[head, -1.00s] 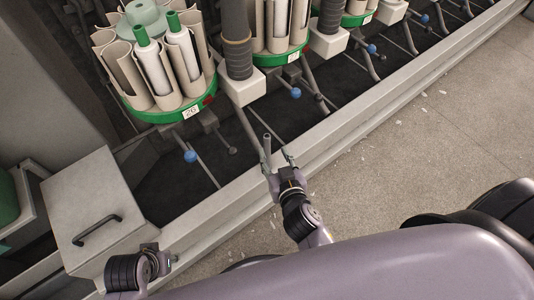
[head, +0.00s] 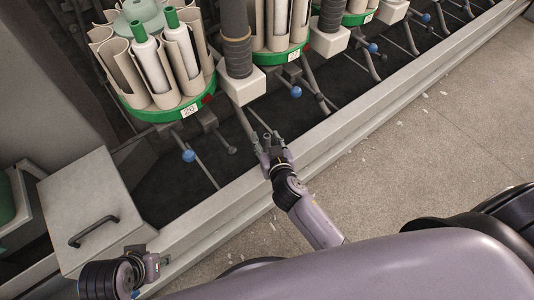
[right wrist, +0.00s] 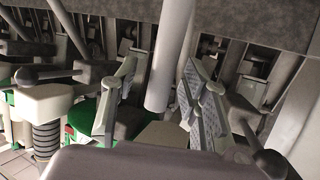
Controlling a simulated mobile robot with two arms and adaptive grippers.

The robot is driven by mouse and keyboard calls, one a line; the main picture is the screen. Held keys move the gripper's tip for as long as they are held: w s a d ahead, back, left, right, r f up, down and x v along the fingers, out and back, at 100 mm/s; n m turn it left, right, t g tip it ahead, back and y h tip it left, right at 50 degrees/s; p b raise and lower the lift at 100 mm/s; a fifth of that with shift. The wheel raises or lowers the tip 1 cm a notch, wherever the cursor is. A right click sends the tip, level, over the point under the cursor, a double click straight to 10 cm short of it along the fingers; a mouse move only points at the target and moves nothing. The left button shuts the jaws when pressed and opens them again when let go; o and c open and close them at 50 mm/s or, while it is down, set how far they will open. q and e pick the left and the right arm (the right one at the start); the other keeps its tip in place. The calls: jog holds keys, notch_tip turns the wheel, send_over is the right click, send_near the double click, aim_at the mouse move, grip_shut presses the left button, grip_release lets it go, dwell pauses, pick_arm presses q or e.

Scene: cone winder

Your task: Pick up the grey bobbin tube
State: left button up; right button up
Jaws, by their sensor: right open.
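My right gripper (head: 265,140) is open, with its fingers reaching over the machine's front rail towards the dark trough. In the right wrist view, a plain pale grey tube (right wrist: 172,50) runs down from the top edge, and its near end lies in the gap between the open fingers (right wrist: 160,88). I cannot tell whether a finger touches it. In the head view, a slim grey tube (head: 246,124) slants beneath the white box just beyond the gripper; it may be the same one. My left gripper (head: 158,262) is at the lower left, its fingers too unclear to read.
A green-based magazine (head: 170,113) marked 26 holds white bobbins with green tops. Blue-knobbed levers (head: 188,156) and white boxes (head: 243,86) line the machine. A grey box with a handle (head: 95,205) stands at left.

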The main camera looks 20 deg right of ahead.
jog(key=shift+c, duration=0.3)
grip_shut()
jog(key=shift+r, duration=0.1)
